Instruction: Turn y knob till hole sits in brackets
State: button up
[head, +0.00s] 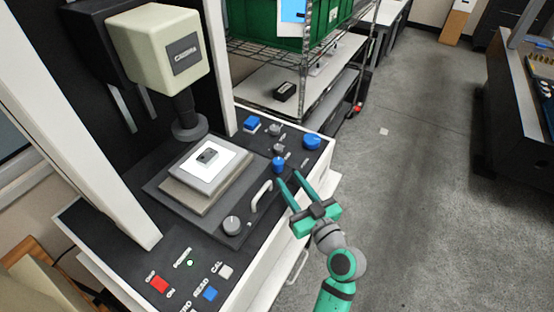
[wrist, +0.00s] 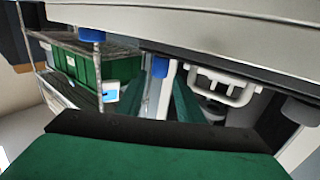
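A small blue knob (head: 278,163) stands on the black panel right of the stage; it also shows in the wrist view (wrist: 160,67). My gripper (head: 290,181) is open, its two green fingers pointing at this knob. In the wrist view the knob appears between the finger ends; contact cannot be told. A larger blue knob (head: 312,141) and a grey knob (head: 279,149) are farther back. Labels are too small to read, so I cannot tell which is the y knob. The small grey part (head: 207,156) lies on the white plate; its hole is barely discernible. No brackets or screen are visible.
A light handle (head: 261,194) rises near the fingers. A grey knob (head: 231,225) sits at the stage's front. The camera head (head: 160,50) hangs above the stage. A wire shelf with a green bin (head: 262,18) stands behind.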

aim_at(281, 168)
jog(key=x, duration=0.8)
jog(key=shift+w+a, duration=0.15)
jog(key=shift+w, duration=0.05)
jog(key=c, duration=0.8)
